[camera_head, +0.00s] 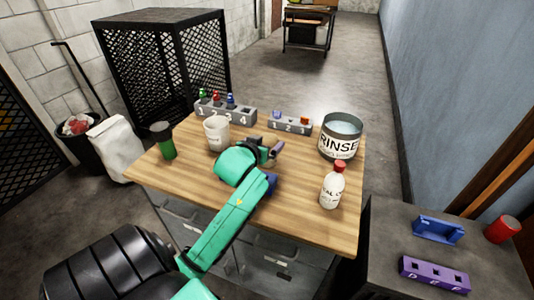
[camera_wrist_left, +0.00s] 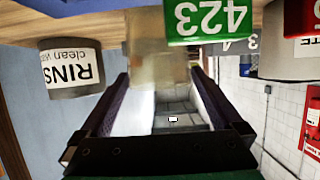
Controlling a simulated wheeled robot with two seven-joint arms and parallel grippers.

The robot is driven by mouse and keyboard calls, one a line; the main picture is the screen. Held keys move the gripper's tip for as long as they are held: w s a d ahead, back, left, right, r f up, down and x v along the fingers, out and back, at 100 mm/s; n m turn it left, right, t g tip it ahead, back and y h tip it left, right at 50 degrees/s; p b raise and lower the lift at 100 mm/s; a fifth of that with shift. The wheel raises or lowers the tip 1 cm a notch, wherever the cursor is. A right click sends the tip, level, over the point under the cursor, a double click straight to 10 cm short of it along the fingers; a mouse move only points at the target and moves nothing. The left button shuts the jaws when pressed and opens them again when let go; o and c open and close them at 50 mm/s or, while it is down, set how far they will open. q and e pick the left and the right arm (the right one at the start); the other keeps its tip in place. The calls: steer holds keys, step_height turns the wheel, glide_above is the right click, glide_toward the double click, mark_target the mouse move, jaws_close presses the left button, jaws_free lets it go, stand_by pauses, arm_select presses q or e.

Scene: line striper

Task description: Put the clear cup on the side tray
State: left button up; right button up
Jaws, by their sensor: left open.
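My left gripper (camera_head: 268,150) reaches over the middle of the wooden table. It also shows in the left wrist view (camera_wrist_left: 160,95), its two dark fingers wide apart. A pale see-through shape (camera_wrist_left: 155,70), likely the clear cup, shows between and beyond the fingers in that upside-down view. I cannot tell whether it touches them. I cannot make out the cup in the head view, where my arm and gripper cover part of the table. A dark grey side surface (camera_head: 385,250), possibly the side tray, stands at the lower right. My right gripper is not in view.
A white cup (camera_head: 216,133), a dark green cylinder (camera_head: 165,142), numbered racks (camera_head: 225,112) (camera_head: 289,124), a RINSE tub (camera_head: 340,137) and a red-capped bottle (camera_head: 332,187) surround the gripper. Blue (camera_head: 438,230) and purple (camera_head: 434,273) racks and a red cup (camera_head: 502,229) occupy the side surface.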

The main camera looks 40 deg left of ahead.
arm_select(q)
steer(key=shift+x, duration=0.8)
steer(key=shift+s+d, duration=0.1)
steer(key=c, duration=1.2)
